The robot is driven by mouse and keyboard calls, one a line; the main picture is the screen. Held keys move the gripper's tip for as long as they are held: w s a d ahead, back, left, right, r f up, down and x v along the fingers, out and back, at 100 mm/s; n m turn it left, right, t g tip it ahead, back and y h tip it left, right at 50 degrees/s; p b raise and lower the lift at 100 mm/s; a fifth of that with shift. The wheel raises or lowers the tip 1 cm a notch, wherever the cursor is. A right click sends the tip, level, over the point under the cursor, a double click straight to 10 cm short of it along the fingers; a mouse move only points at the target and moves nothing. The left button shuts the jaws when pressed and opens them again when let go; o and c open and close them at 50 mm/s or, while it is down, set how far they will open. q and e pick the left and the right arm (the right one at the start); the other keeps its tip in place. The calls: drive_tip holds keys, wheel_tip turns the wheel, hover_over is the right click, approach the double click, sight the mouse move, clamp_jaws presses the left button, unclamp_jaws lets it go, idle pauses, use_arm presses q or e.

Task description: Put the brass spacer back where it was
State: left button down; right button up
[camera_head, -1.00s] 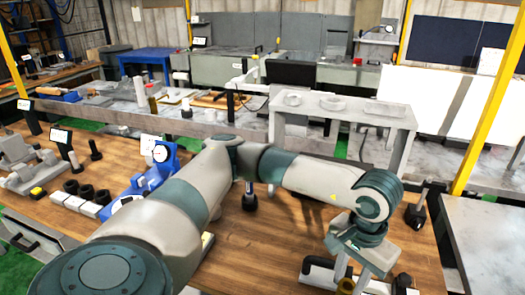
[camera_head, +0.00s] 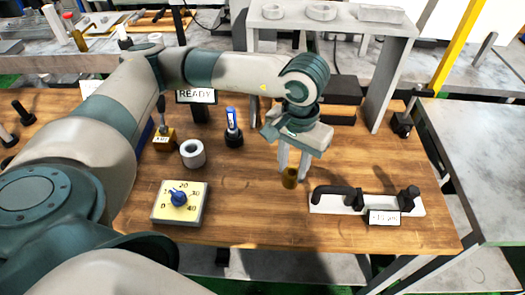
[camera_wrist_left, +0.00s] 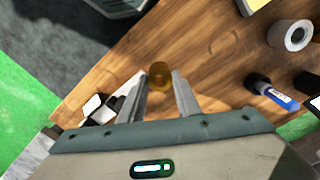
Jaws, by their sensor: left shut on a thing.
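The brass spacer (camera_head: 290,179) is a small gold-brown cylinder over the wooden bench, left of the white rack with the black handled tool. My left gripper (camera_head: 291,170) points down with its fingertips shut on the spacer. In the left wrist view the spacer (camera_wrist_left: 160,75) shows between the two fingertips (camera_wrist_left: 160,86), its round end visible. I cannot tell whether its base touches the wood. My right gripper is not in view.
The white rack (camera_head: 325,206) stands close on the right. A yellow dial plate (camera_head: 190,212), a light grey ring (camera_head: 192,154) and a blue-topped marker in a black holder (camera_head: 233,138) are on the left. Bare wood lies in front of the spacer.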

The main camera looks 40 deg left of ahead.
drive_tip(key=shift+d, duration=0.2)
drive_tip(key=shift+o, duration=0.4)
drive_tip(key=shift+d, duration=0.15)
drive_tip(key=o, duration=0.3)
use_arm(q)
drive_tip(key=w+a+f+n+b, duration=0.1)
drive_tip(key=w+n+b, duration=0.3)
drive_tip(key=n, duration=1.2)
drive_tip(key=w+a+f+n+b, duration=0.1)
drive_tip(key=w+a+n+b, duration=0.2)
drive_tip(key=w+n, duration=1)
drive_tip(key=shift+a+f+n+b, duration=0.35)
drive_tip(key=shift+n+b, duration=0.4)
drive_tip(key=shift+n, duration=1.45)
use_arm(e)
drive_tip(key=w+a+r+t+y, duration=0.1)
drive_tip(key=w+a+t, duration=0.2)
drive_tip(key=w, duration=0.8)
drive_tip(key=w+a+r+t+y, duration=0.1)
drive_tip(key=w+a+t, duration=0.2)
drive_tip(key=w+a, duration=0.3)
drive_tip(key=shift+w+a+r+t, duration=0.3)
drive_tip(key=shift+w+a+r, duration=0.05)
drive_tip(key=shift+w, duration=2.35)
